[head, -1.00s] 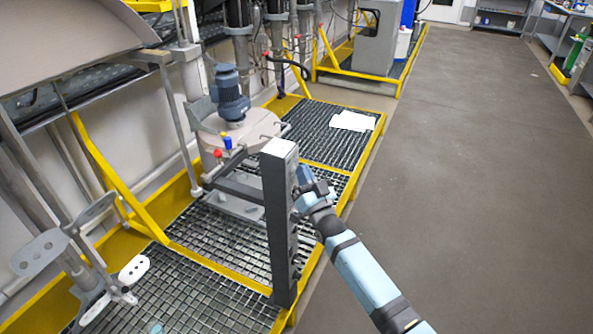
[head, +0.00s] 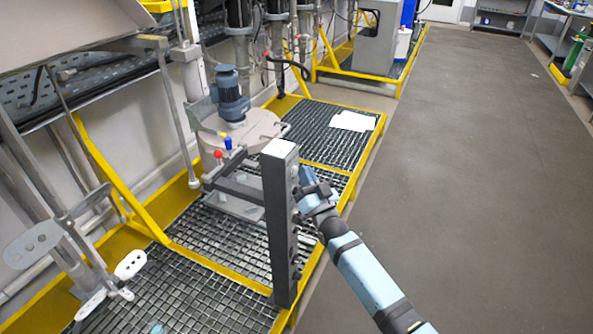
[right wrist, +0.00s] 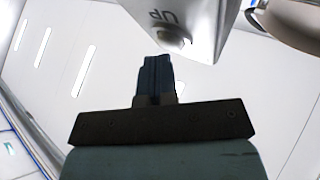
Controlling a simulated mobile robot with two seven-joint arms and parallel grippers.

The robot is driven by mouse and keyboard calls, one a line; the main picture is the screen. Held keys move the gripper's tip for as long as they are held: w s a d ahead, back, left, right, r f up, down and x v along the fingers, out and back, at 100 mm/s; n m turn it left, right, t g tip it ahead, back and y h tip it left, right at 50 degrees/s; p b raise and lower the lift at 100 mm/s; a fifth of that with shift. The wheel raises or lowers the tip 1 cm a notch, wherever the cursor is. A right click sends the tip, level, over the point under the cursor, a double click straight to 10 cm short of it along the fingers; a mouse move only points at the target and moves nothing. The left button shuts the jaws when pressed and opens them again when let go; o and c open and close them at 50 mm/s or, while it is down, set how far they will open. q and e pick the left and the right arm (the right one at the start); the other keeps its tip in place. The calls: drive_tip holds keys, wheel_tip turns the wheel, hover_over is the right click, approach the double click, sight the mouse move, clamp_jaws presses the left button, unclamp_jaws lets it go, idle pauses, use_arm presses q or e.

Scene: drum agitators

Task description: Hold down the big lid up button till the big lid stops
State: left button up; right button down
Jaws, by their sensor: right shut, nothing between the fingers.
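The grey control post (head: 278,225) stands upright near the middle of the head view, its button side facing my right arm. My right gripper (head: 300,190) is shut and at the upper part of that side. In the right wrist view, the gripper (right wrist: 155,62) points at a round button (right wrist: 172,38) beside the letters "UP". Its tip is at the button's lower edge; I cannot tell whether the button is pressed in. The big lid (head: 75,25) is the large pale curved cover at upper left, partly out of frame.
A smaller round lid with a blue motor (head: 230,95) stands behind the post. Pale agitator paddles (head: 32,245) hang at lower left over the metal grating (head: 215,240). Yellow frames edge the grating. The grey floor (head: 480,180) at right is clear.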

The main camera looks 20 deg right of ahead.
drive_tip(key=shift+s+d, duration=0.4)
drive_tip(key=shift+s, duration=0.1)
drive_tip(key=s+d+p, duration=0.1)
drive_tip(key=s, duration=0.1)
drive_tip(key=s+d+p, duration=0.1)
drive_tip(key=d, duration=0.1)
drive_tip(key=shift+s+d, duration=0.15)
drive_tip(key=shift+s, duration=0.2)
idle(0.3)
